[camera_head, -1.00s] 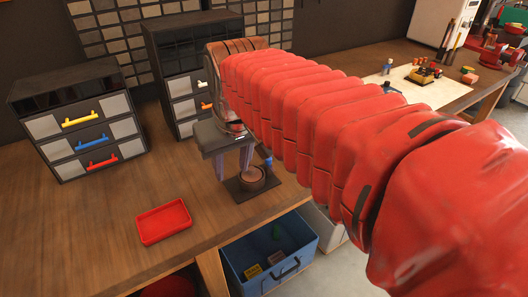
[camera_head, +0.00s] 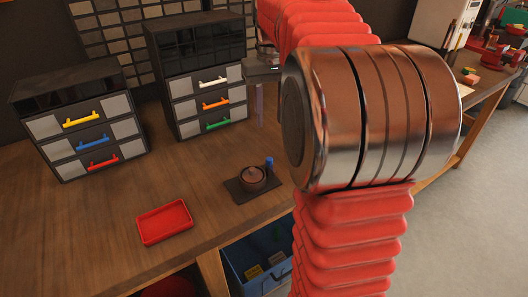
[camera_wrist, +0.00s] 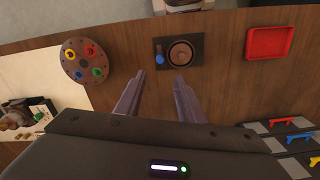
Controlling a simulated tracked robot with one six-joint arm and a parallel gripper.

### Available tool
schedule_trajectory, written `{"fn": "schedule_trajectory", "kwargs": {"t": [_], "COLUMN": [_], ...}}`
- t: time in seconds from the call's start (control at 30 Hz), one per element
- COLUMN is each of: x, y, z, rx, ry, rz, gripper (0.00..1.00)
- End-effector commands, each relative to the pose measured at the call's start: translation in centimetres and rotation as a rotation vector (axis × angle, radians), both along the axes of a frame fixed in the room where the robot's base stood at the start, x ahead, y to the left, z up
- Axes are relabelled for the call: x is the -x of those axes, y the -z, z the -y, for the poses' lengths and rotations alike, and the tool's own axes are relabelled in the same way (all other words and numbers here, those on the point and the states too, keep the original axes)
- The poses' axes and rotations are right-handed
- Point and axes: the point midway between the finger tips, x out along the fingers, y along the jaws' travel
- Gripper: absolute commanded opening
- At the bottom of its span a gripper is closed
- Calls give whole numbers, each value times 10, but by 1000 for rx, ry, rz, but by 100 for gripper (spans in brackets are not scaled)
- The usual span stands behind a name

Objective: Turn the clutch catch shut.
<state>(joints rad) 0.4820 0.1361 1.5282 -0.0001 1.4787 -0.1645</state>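A dark square plate (camera_head: 240,196) lies on the wooden bench, with a round brown drum (camera_head: 252,179) on it and a small blue piece (camera_head: 269,163) at its edge. I take this as the clutch catch; its shut or open state cannot be told. In the wrist view the drum (camera_wrist: 181,53) and blue piece (camera_wrist: 159,58) sit just beyond my fingertips. My gripper (camera_wrist: 157,76) is open and empty, its two fingers apart. In the head view my gripper (camera_head: 262,112) hangs above and behind the plate, touching nothing; my arm partly covers it.
A red tray (camera_head: 165,223) lies to the left on the bench. Two drawer cabinets (camera_head: 75,125) (camera_head: 200,80) stand behind. A round board with coloured rings (camera_wrist: 75,72) lies left of the plate in the wrist view. A blue bin (camera_head: 240,262) stands below the bench front.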

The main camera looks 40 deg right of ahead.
Motion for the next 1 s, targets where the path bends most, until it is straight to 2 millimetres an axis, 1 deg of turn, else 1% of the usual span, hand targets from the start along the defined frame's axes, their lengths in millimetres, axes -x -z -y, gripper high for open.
{"fn": "schedule_trajectory", "kwargs": {"t": [0.27,0.37,0.47,0.67,1.0], "x": [0,0,0,1,1], "y": [1,4,12,38,91], "z": [-1,-1,-1,-1,-1], "rx": [0,0,0,-1,-2], "ry": [0,0,0,0,0], "rz": [1,1,-1,-2,-3], "gripper": [35,35,35,35,35]}}
